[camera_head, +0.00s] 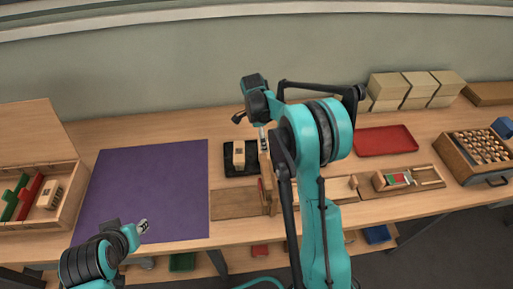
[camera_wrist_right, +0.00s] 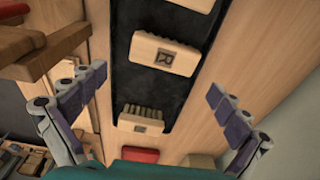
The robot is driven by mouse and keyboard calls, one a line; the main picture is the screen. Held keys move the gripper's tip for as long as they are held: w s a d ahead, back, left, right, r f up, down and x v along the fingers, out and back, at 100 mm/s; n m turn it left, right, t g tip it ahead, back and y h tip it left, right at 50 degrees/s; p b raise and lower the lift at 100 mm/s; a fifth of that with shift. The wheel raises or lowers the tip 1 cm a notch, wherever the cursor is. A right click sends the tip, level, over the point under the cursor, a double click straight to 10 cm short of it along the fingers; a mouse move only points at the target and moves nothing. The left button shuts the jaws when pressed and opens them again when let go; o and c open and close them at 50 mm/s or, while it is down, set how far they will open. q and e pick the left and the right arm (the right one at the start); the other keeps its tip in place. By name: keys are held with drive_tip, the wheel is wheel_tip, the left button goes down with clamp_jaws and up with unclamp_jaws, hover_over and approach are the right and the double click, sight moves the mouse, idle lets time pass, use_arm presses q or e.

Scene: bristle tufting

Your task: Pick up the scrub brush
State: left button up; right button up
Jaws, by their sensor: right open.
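In the right wrist view, a wooden brush block with pale bristles (camera_wrist_right: 142,119) lies on a black tray (camera_wrist_right: 185,88), a letter marked on its side. In the head view, the black tray (camera_head: 229,170) shows a pale block (camera_head: 239,155), and my right arm hides the tray's right side. My left gripper (camera_head: 143,227) is over the purple mat's front edge; its jaw state is unclear.
A purple mat (camera_head: 150,185) lies left of the tray. A wooden box (camera_head: 68,205) at far left holds green, red and pale bristled pieces. A red tray (camera_head: 385,140), beige blocks (camera_head: 404,88) and a wooden rack (camera_head: 478,150) stand to the right. Wooden fixtures (camera_head: 235,203) line the front.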

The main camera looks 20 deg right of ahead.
drive_tip(key=shift+w+d+f+m, duration=0.1)
drive_tip(key=shift+w+f+m, duration=0.25)
drive_tip(key=shift+f, duration=0.25)
drive_tip(key=shift+w+f, duration=0.1)
drive_tip(key=shift+f, duration=0.25)
drive_tip(key=shift+d+f+b, duration=0.2)
drive_tip(key=shift+f+b, duration=0.25)
drive_tip(key=shift+f, duration=0.55)
drive_tip(key=f, duration=0.1)
drive_tip(key=f+b, duration=0.1)
drive_tip(key=f, duration=0.1)
drive_tip(key=f+b, duration=0.1)
drive_tip(key=f, duration=0.1)
drive_tip(key=shift+d+f, duration=0.25)
drive_tip(key=shift+r, duration=0.1)
drive_tip(key=c, duration=0.9)
